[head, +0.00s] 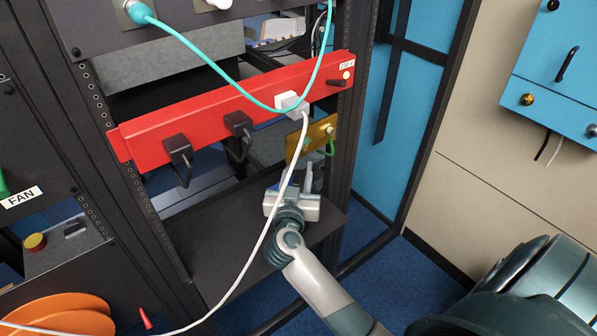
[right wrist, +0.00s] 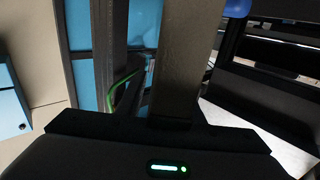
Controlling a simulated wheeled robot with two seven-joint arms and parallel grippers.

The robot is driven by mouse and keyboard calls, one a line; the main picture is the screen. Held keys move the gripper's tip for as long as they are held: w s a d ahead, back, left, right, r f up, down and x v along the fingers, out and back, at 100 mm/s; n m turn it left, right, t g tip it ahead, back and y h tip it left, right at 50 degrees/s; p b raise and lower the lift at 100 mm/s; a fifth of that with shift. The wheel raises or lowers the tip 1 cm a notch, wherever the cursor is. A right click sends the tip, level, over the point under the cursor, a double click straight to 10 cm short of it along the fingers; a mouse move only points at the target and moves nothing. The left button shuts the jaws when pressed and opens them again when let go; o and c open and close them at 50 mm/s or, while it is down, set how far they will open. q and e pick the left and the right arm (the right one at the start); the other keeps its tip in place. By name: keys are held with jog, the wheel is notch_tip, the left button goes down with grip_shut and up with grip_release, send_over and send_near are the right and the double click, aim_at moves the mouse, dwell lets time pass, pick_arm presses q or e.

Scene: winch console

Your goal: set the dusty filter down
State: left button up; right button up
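I cannot pick out the dusty filter for certain. A speckled grey panel (head: 180,72) sits inside the rack behind the red power strip; I cannot tell whether it is the filter. My right gripper (head: 309,178) is inside the rack, above the right part of a dark shelf (head: 225,235) and below a small brass plate (head: 312,140). Its fingertips are small and partly hidden by the white cable and the gripper body, so its opening and any load do not show. In the right wrist view a dark upright bar (right wrist: 185,60) fills the middle. My left gripper is out of view.
The red power strip (head: 215,112) crosses the rack with black plugs and one white plug (head: 291,104). A white cable (head: 262,240) hangs in front of my right gripper. Rack posts (head: 352,130) stand close on the right. An orange reel (head: 60,312) is at lower left.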

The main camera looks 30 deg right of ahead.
jog(key=shift+s+a, duration=0.3)
jog(key=shift+s, duration=0.05)
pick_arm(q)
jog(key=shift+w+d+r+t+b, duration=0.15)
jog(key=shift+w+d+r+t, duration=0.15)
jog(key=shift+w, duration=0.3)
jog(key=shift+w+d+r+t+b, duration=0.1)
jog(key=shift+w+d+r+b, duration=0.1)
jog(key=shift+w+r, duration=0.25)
pick_arm(e)
jog(key=v, duration=1.1)
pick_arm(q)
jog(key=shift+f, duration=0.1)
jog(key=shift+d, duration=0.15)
